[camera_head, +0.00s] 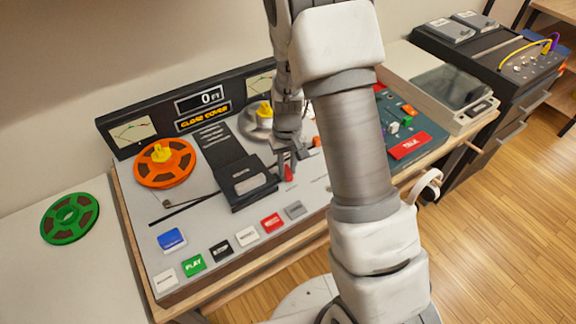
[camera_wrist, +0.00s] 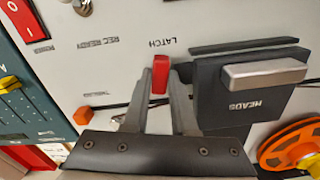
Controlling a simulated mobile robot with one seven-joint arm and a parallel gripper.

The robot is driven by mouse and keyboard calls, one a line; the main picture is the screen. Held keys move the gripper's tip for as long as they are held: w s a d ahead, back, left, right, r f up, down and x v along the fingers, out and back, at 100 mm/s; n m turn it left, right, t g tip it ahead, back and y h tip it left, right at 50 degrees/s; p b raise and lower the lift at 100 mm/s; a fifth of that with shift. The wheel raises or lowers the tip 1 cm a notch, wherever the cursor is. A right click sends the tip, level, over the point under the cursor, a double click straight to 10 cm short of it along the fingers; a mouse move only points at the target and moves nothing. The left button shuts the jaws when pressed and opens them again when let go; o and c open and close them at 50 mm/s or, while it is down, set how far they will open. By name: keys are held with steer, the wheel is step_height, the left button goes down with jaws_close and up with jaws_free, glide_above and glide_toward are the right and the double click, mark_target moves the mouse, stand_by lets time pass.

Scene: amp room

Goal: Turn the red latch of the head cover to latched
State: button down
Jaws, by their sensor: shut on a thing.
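The red latch (camera_wrist: 160,74) sits beside the printed word LATCH in the wrist view, and it also shows in the head view (camera_head: 289,174). My gripper (camera_wrist: 166,85) has its two fingers on either side of the latch and is shut on it. In the head view my gripper (camera_head: 287,165) reaches down to the deck from above. The dark head cover (camera_wrist: 245,90), marked HEADS with a grey bar handle, lies right next to the latch. It lies flat on the deck in the head view (camera_head: 247,181). The latch's base is partly hidden by my fingers.
An orange reel (camera_head: 165,163) is on the deck's left and a green reel (camera_head: 69,218) lies on the table. The display reads CLOSE COVER (camera_head: 204,117). Coloured buttons, including PLAY (camera_head: 194,265), line the front. A mixer panel (camera_head: 413,135) stands to the right.

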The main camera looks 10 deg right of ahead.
steer(key=m, duration=0.4)
steer(key=shift+a+m+p, duration=0.25)
steer(key=shift+m+p, duration=0.05)
steer(key=shift+p, duration=0.05)
steer(key=m, duration=0.2)
steer(key=m+p, duration=0.1)
steer(key=shift+w+a+r+m, duration=0.1)
steer(key=shift+a+m, duration=0.05)
steer(key=shift+m, duration=0.25)
steer(key=m, duration=0.1)
steer(key=m+p, duration=0.1)
steer(key=m, duration=0.1)
steer(key=shift+w+a, duration=0.15)
steer(key=shift+w, duration=0.05)
steer(key=shift+w+m+p, duration=0.15)
steer(key=shift+m+p, duration=0.55)
steer(key=shift+m, duration=1.2)
steer(key=c, duration=0.7)
jaws_free()
